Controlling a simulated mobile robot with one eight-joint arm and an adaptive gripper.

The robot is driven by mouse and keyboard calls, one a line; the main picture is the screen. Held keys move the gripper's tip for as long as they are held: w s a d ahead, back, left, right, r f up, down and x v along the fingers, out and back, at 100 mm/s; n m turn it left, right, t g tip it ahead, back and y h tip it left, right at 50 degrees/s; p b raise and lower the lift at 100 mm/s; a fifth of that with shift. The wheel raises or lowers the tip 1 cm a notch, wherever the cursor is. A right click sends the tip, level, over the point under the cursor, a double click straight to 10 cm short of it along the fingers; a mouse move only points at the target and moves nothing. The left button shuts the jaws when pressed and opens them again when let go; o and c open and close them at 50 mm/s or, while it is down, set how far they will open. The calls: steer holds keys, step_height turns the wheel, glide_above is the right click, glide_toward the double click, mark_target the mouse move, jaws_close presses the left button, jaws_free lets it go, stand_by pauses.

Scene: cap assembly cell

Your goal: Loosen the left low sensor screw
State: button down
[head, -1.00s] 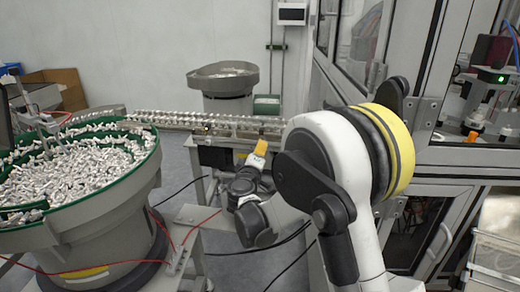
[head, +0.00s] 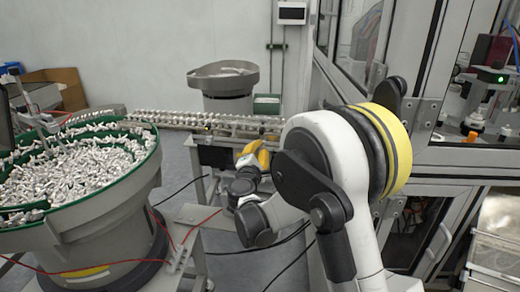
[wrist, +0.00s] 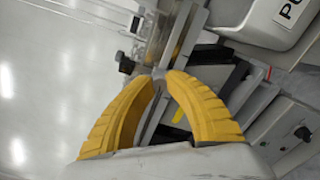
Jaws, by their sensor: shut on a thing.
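My gripper (head: 257,152) has yellow fingers and is at the side of the linear feed rail in the head view. In the wrist view its ribbed fingers (wrist: 160,76) meet at the tips, shut on a small grey piece (wrist: 158,72) that fits the left low sensor screw. The fingertips hide most of it. A black knob (wrist: 126,64) shows just left of the tips, apart from them. Another black knob (wrist: 303,133) sits on a grey block at the right. In the head view the screw is too small or hidden to see.
The feed rail (head: 185,119) runs beside the gripper. A large bowl feeder (head: 110,205) full of small metallic parts stands at left, and a smaller bowl (head: 225,80) at the back. The machine cabinet (head: 455,157) is on the right. Red and black cables cross the floor area.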

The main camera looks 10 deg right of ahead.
steer(key=shift+n, duration=1.5)
steer(key=c, duration=1.3)
jaws_free()
steer(key=v, duration=1.2)
